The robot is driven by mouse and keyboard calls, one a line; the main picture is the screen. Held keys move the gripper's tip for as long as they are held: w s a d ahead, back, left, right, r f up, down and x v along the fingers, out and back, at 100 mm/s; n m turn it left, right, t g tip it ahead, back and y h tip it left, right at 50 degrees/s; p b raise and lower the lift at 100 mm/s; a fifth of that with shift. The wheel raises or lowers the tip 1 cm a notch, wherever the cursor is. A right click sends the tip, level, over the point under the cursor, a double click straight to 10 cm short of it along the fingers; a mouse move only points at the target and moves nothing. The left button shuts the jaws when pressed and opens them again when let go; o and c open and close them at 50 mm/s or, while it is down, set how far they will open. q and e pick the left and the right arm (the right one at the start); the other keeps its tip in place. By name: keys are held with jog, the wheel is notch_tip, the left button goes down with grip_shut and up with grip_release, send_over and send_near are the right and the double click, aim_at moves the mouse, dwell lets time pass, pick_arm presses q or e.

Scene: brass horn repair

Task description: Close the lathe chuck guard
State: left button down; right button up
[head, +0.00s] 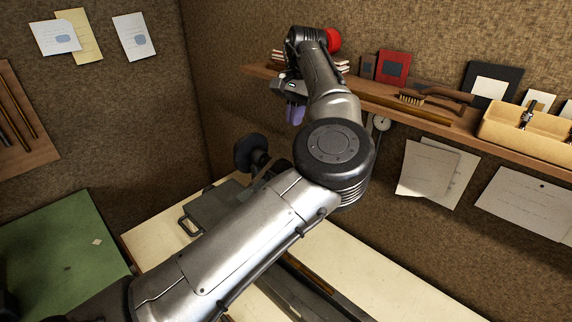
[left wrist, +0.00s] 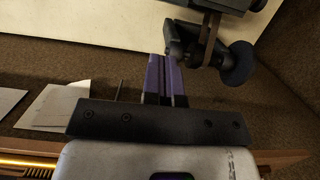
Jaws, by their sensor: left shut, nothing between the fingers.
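The lathe lies on the pale bench. Its grey box-shaped end (head: 215,205) and a dark round wheel (head: 252,152) show left of my left arm in the head view. My arm covers most of the rest, and I cannot make out the chuck guard. My left gripper (head: 295,114) points down in front of the shelf, with its purple fingers shut and empty. In the left wrist view the shut fingers (left wrist: 164,78) are beside dark lathe parts (left wrist: 205,40) and the round wheel (left wrist: 237,62). I cannot tell whether they touch. My right gripper is not in view.
A wall shelf (head: 425,108) runs close behind my left gripper, holding a brush (head: 412,99), frames and a wooden box (head: 525,128). A green mat (head: 60,245) lies at left. The pale bench top (head: 385,290) is clear at right.

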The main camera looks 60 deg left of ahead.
pick_arm(q)
jog(key=shift+m, duration=0.3)
jog(key=shift+s+d+f+p, duration=0.3)
jog(key=shift+s+f, duration=0.5)
jog(key=shift+f, duration=1.2)
jog(key=shift+s+d+f+p, duration=0.1)
jog(key=shift+s+f+p, duration=0.6)
jog(key=shift+f, duration=1.3)
jog(key=shift+s+d+f+p, duration=0.2)
jog(key=shift+s+f, duration=0.75)
jog(key=shift+f, duration=1.05)
